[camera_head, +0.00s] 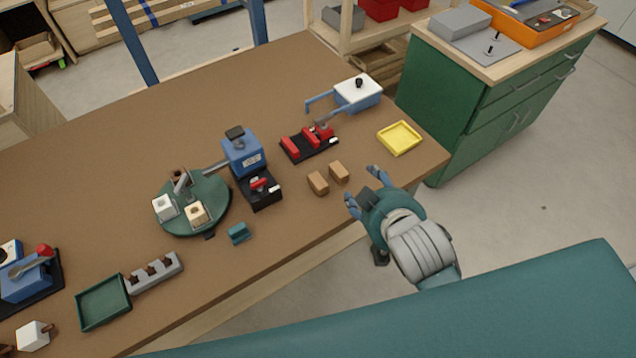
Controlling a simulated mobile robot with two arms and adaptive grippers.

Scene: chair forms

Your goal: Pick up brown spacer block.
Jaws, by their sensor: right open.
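Two small brown blocks stand side by side on the brown table (290,225), near its right front edge. The nearer, left brown block (318,183) is slightly apart from the other brown block (339,172). I cannot tell by look which one is the spacer block. My right gripper (362,188) is open and empty at the table's front edge, just right of the blocks, with its blue fingers pointing toward them. It touches neither block. My left gripper is not in view.
Behind the blocks is a red and black fixture (308,143); a yellow tray (399,138) lies to the right. A blue press (243,153) and a round green turntable (218,190) stand left. A teal block (238,233) lies nearer the front.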

